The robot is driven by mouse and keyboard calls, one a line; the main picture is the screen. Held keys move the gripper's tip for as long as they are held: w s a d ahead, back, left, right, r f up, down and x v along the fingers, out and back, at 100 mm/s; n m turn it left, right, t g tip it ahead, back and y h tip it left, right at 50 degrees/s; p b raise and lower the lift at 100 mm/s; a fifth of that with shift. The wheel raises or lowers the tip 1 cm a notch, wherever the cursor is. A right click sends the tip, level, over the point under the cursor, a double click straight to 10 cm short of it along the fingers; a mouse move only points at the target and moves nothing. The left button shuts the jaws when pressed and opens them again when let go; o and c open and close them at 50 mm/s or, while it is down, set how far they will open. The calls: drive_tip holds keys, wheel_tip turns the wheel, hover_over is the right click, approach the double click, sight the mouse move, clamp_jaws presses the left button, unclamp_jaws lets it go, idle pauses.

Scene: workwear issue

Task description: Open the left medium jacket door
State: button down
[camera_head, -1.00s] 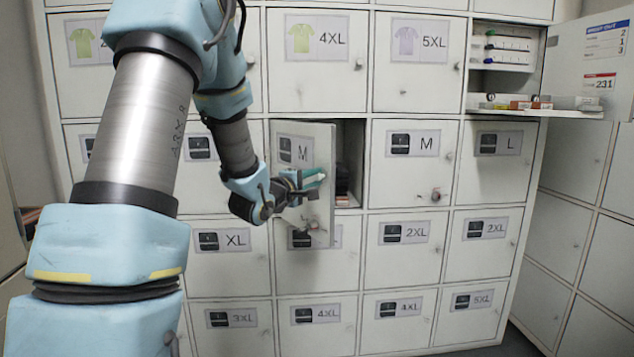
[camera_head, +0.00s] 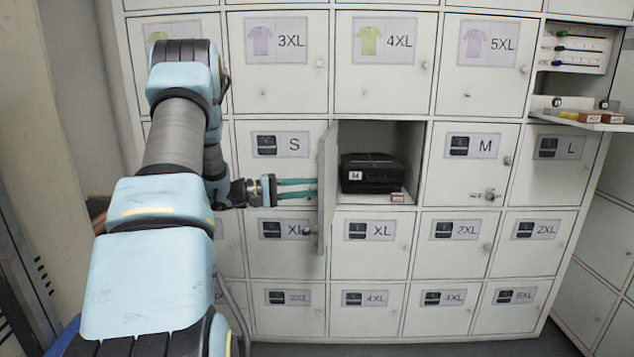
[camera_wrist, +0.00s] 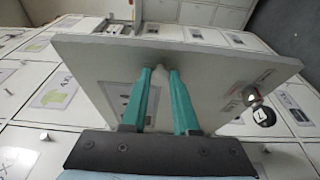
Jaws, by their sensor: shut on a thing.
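The left medium jacket door (camera_head: 327,190) stands swung out from its compartment, seen nearly edge-on in the head view. Behind it the open compartment shows a black folded jacket pack (camera_head: 371,174) marked M. My gripper (camera_head: 316,187) is at the outer face of the door, left of it, with its teal fingers pointing at it. In the wrist view the fingers (camera_wrist: 161,70) close on the door's small knob, which they mostly hide. The door panel (camera_wrist: 220,72) spans that view.
The other medium door (camera_head: 482,160), right of the open compartment, is shut. The S door (camera_head: 280,180) is shut behind my gripper. At upper right an open compartment has a shelf (camera_head: 575,115) with small items.

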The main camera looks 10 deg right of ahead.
drive_tip(key=shift+w+a, duration=0.2)
drive_tip(key=shift+a, duration=0.1)
drive_tip(key=c, duration=0.7)
unclamp_jaws()
drive_tip(key=a, duration=0.3)
drive_tip(key=a+b, duration=0.1)
drive_tip(key=a, duration=0.3)
drive_tip(key=s+a, duration=0.1)
drive_tip(key=a, duration=0.2)
drive_tip(key=shift+s+a+b, duration=0.1)
drive_tip(key=shift+a+b, duration=0.2)
drive_tip(key=shift+b, duration=0.05)
